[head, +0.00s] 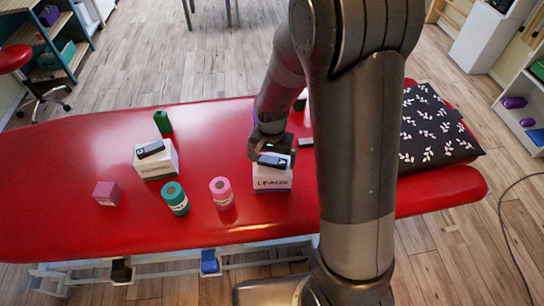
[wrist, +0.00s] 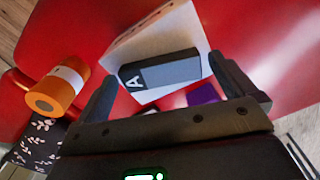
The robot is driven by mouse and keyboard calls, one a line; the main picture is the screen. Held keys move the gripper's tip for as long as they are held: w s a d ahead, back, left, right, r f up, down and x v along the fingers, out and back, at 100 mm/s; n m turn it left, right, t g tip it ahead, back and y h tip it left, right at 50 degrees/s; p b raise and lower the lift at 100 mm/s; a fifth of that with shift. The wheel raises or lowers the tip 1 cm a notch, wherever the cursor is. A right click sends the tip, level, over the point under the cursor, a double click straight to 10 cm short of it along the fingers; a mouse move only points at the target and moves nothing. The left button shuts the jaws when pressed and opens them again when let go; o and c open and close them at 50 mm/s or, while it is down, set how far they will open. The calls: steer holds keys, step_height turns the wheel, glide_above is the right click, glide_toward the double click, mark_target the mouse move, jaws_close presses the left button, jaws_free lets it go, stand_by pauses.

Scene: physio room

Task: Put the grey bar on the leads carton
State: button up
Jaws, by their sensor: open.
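The leads carton (head: 272,182) is a white box with dark lettering on its front, standing on the red couch. A dark grey bar (head: 271,161) lies flat on its top. In the wrist view, the bar (wrist: 165,72) shows a white letter A at one end and rests on the white carton top (wrist: 150,40). My gripper (head: 272,151) is open just above the carton, its fingers on either side of the bar and apart from it in the wrist view. A second dark bar (head: 150,149) lies on another white carton (head: 157,164) to the left.
A patterned pillow (head: 435,125) lies right. The wrist view shows an orange roll (wrist: 57,92) beside the carton.

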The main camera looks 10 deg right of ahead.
mark_target(272, 160)
step_height(272, 160, up, 12)
steer(key=s+d+r+n+t, duration=0.2)
steer(key=s+d+r, duration=0.1)
steer(key=s+r, duration=0.4)
steer(key=s+d+r+n+t, duration=0.2)
steer(key=s+d+r+t, duration=0.1)
steer(key=s+r, duration=0.4)
steer(key=s+d, duration=0.1)
steer(key=s, duration=0.2)
steer(key=shift+s+d+r+t, duration=0.25)
steer(key=shift+r+t, duration=0.05)
steer(key=shift+r, duration=0.1)
